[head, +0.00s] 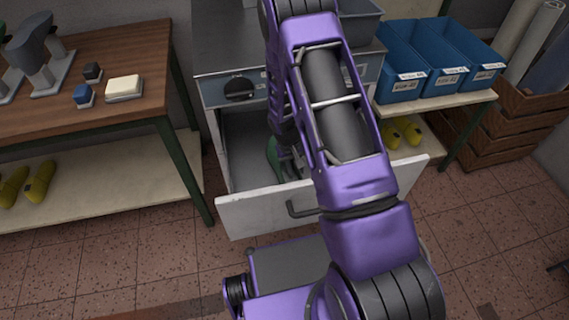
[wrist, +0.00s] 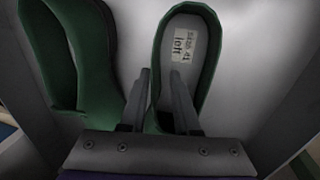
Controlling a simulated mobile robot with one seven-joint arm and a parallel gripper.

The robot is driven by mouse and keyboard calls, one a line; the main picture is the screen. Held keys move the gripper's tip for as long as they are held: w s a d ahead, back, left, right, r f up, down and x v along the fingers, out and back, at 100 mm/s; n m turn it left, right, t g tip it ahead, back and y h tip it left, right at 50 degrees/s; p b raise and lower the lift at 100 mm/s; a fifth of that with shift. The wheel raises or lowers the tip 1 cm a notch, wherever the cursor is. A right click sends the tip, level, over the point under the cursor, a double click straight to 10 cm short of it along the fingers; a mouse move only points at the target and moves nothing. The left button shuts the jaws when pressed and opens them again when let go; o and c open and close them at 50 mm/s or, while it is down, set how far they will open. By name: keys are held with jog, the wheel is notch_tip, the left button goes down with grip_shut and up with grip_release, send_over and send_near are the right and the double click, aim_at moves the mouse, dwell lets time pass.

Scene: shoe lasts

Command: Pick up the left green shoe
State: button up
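The left green shoe (wrist: 208,62) lies in the open drawer, its pale insole label reading "left" in the wrist view. A second green shoe (wrist: 82,60) lies beside it to the left. My gripper (wrist: 160,72) is open and down at the left shoe. One finger appears outside the shoe's left wall and the other over its opening, with a gap between them; contact cannot be told. In the head view a green shoe (head: 273,155) shows partly inside the drawer (head: 255,215); my arm hides the rest and most of the gripper.
The drawer walls stand close around the shoes. A wooden workbench (head: 140,60) with shoe lasts is on the left, with yellow shoes (head: 38,182) on its lower shelf. Blue bins (head: 400,85) stand on a table at right, near wooden crates (head: 510,130).

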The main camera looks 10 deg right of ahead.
grip_shut()
dwell(1.4)
